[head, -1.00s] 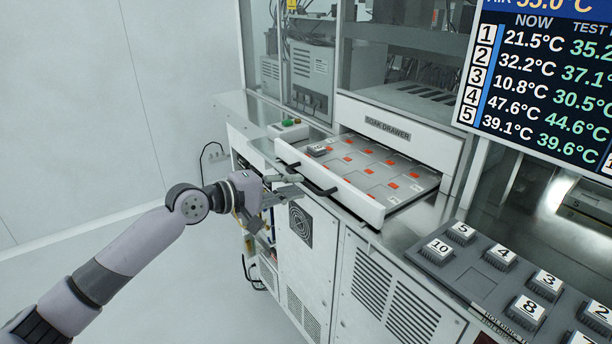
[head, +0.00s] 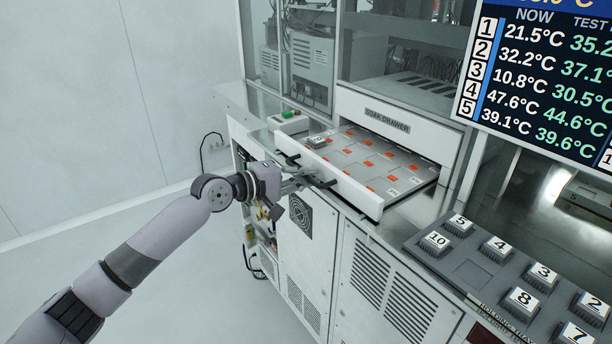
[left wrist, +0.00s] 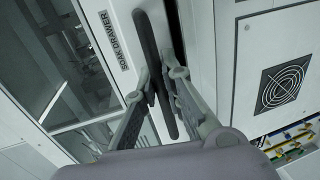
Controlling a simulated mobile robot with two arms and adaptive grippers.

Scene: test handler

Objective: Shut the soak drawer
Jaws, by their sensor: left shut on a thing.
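My left gripper (head: 303,179) is at the handle. In the left wrist view its fingers (left wrist: 162,76) lie on both sides of the bar, shut on it. The fingers hide part of the handle. My right gripper is not in view.
A grey holding tray (head: 465,270) with several numbered blocks stands on the counter at right. A small box with green and red buttons (head: 288,121) is left of the drawer. A temperature screen (head: 545,80) hangs at upper right. The floor at left is clear.

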